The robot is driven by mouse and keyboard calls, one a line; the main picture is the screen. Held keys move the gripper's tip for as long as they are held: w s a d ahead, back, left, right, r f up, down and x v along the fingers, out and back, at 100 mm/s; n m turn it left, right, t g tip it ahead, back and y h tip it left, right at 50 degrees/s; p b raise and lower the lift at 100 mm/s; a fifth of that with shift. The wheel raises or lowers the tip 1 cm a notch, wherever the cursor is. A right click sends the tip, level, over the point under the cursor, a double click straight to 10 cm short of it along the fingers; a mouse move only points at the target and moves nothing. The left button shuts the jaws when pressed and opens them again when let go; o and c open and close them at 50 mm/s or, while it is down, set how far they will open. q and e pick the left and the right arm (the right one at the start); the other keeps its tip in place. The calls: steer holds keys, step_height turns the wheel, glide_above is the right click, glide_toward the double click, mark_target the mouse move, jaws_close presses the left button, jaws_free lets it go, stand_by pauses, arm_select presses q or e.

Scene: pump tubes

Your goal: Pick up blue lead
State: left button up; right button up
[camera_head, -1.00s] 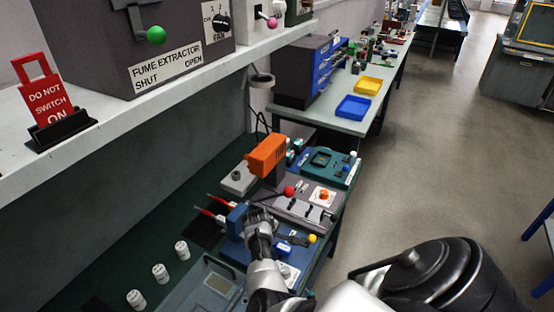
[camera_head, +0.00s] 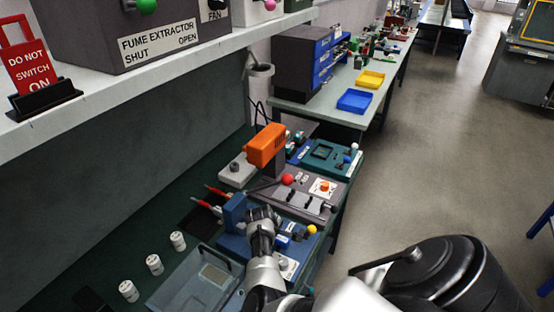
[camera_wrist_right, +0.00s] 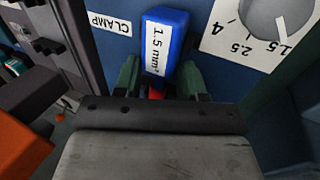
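My right gripper (camera_head: 262,213) is over a blue bench device (camera_head: 235,246) with a tall blue block. In the wrist view its two dark green fingers (camera_wrist_right: 158,80) stand apart on either side of a blue block labelled "1.5 mm²" (camera_wrist_right: 158,45). I cannot tell whether they touch it. A small red part (camera_wrist_right: 157,92) shows between the fingers, below the block. Two red-handled leads (camera_head: 213,197) lie at the back left of the device. I cannot clearly make out a blue lead. My left gripper is not in view.
An orange tool (camera_head: 265,146) stands behind the device, beside a grey panel with a red knob (camera_head: 287,179). Several white spools (camera_head: 154,264) stand at the left. A clear-lidded box (camera_head: 195,285) is in front. A shelf (camera_head: 100,75) overhangs the bench.

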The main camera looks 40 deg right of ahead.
steer(key=shift+c, duration=1.1)
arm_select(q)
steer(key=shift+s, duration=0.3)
arm_select(e)
jaws_close()
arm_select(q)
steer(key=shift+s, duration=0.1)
